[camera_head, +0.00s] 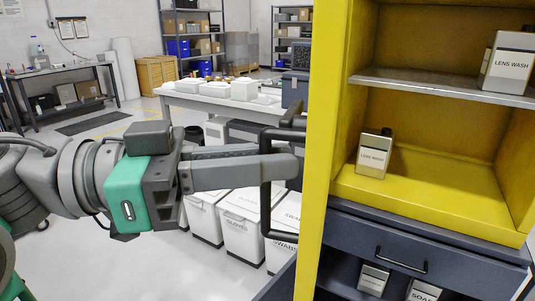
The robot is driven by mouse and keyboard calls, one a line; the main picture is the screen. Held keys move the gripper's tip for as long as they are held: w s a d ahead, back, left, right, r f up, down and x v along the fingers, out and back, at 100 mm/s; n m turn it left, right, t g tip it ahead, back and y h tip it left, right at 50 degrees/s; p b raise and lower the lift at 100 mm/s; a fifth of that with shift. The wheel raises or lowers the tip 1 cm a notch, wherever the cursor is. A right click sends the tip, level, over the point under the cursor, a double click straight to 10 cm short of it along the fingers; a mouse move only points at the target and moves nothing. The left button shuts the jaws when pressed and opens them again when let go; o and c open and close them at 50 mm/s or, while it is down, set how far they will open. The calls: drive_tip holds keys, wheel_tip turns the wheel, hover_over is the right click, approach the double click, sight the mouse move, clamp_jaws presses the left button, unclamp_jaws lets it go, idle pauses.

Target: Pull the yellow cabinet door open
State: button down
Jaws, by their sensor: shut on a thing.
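The yellow cabinet door (323,150) shows nearly edge-on as a tall narrow panel left of the shelves. The cabinet interior (440,125) is exposed to its right. A black bar handle (265,205) stands upright on the door's left side, joined to it by brackets at top and bottom. My gripper (284,167) reaches in from the left, shut on the handle about halfway up. The near finger hides part of the bar and most of the far finger. The door's outer face is mostly out of sight.
Lens wash bottles stand on the upper shelf (440,84) and in the yellow compartment. A dark drawer (400,250) sits below, over more containers. White lidded bins (240,225) stand behind the handle. A workbench (215,100) is farther back.

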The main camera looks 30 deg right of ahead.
sight(264, 129)
drive_tip(key=c, duration=1.5)
unclamp_jaws()
drive_tip(key=shift+r, duration=0.4)
wheel_tip(264, 129, up, 3)
drive_tip(key=shift+r+p, duration=0.1)
drive_tip(key=shift+p, duration=0.9)
drive_tip(key=s+r+b, duration=0.2)
drive_tip(key=s+r, duration=0.2)
drive_tip(key=s, duration=0.1)
drive_tip(key=shift+d+r+b, duration=0.15)
drive_tip(key=shift+r+b, duration=0.15)
drive_tip(key=s+r+b, duration=0.4)
drive_tip(key=s, duration=0.5)
drive_tip(key=shift+r, duration=0.2)
drive_tip(key=shift+d, duration=0.1)
drive_tip(key=shift+c, duration=0.3)
